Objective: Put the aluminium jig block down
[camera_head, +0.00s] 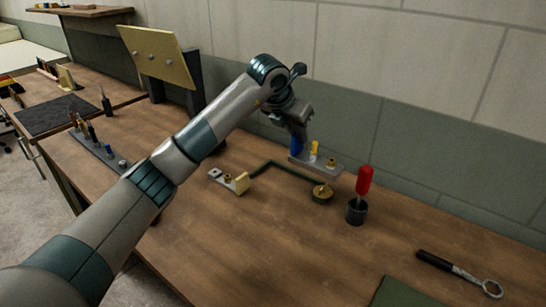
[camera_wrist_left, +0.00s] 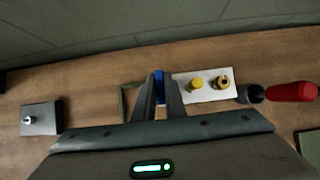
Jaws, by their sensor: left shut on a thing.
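The aluminium jig block (camera_head: 325,166) is a flat grey plate with a yellow peg and a brass knob on top and a blue upright part at its left end. My left gripper (camera_head: 298,136) is above that end, its fingers shut on the blue part. In the left wrist view the fingers (camera_wrist_left: 160,95) close around the blue part, and the pale plate (camera_wrist_left: 207,76) reaches out to the right. The plate looks level, near the back of the bench; I cannot tell whether it touches the wood. My right gripper is not in view.
A dark green angled strip (camera_head: 290,169) lies in front, with a brass round piece (camera_head: 322,195) at its end. A grey-and-brass block (camera_head: 230,181) is left of it. A black cup (camera_head: 356,212) holding a red-handled tool (camera_head: 364,181) stands right. A wrench (camera_head: 460,272) lies further right.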

